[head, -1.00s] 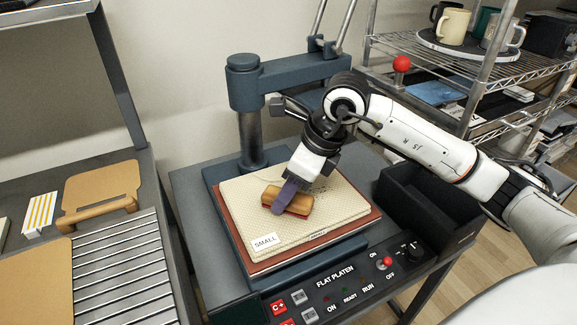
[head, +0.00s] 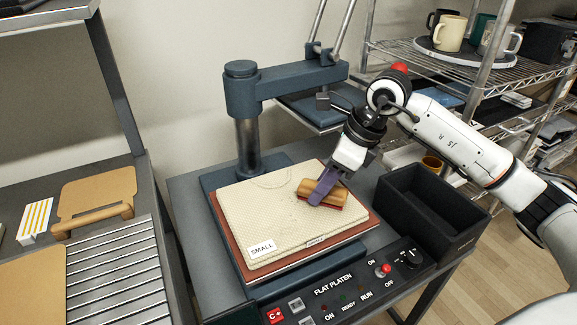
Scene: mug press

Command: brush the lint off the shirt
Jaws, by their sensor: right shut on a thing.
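A cream shirt (head: 270,220) lies flat on the reddish pad of the press, with a "SMALL" label at its near left corner. My right gripper (head: 323,190) is shut on a lint brush (head: 330,194) with a tan wooden back and a red lower edge. The brush is at the right part of the shirt, low over it or touching it; I cannot tell which. A few faint specks show on the shirt near the brush. The gripper and brush hide part of the shirt's right side. My left gripper is not in view.
The raised press head (head: 318,110) is swung back behind the pad. A black open bin (head: 430,212) stands right of the pad. The control panel (head: 345,288) runs along the front. A slatted rack (head: 115,270) lies at left. Shelves with mugs stand back right.

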